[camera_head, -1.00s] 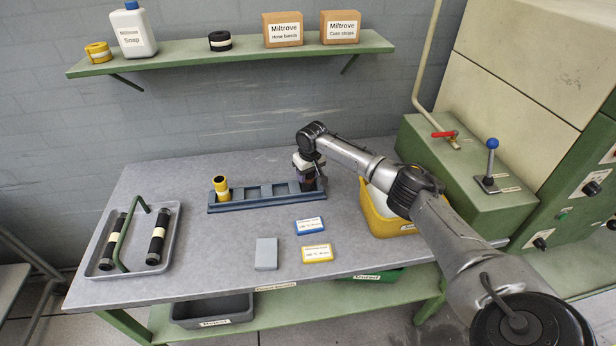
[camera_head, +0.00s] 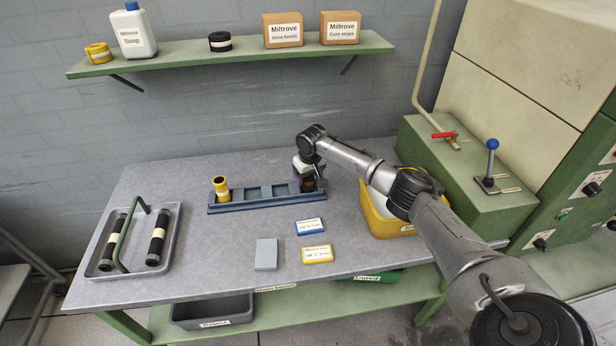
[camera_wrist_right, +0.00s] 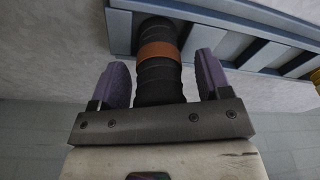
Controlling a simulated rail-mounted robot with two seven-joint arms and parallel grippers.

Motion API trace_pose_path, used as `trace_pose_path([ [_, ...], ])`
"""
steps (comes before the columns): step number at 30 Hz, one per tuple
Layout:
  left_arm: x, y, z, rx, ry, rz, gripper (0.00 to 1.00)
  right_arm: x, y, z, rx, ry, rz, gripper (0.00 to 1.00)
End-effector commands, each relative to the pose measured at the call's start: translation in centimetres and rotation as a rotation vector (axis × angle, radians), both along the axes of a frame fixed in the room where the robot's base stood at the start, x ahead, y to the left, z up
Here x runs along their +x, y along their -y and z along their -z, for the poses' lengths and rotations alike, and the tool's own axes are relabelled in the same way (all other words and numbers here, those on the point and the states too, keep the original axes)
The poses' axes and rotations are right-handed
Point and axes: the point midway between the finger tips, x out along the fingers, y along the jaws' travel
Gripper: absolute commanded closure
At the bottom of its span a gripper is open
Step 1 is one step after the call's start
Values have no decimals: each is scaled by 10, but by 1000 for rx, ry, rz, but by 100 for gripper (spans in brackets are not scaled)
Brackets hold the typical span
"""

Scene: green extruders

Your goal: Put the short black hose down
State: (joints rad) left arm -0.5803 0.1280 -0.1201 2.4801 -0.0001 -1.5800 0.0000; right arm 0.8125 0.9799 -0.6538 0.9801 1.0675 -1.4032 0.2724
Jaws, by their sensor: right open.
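The short black hose (camera_wrist_right: 158,78) has an orange-brown band and shows between the two purple fingers of my right gripper (camera_wrist_right: 162,82) in the right wrist view. The fingers are open, with a gap on each side of the hose. In the head view the hose (camera_head: 309,185) is a dark shape at the right end compartment of the blue rack (camera_head: 262,204), partly hidden by my right gripper (camera_head: 308,180). The rack also shows in the right wrist view (camera_wrist_right: 228,22). The hose's lower end is hard to make out. My left gripper is not in view.
A yellow hose piece (camera_head: 221,188) stands in the rack's left end; its middle compartments look empty. A grey tray (camera_head: 108,274) at left holds black hoses and a green handle. Blue (camera_head: 310,226) and yellow (camera_head: 317,255) cards lie in front. A yellow bin (camera_head: 378,222) is close right.

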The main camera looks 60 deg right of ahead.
Motion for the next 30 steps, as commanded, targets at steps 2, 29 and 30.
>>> trace_pose_path([
  [2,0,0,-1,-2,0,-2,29,0,0,-6,0,2,-1,29],
  [29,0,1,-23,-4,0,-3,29,-16,-8,-120,1,0,1,29],
  [30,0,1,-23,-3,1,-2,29,-16,-8,-120,1,0,1,29],
])
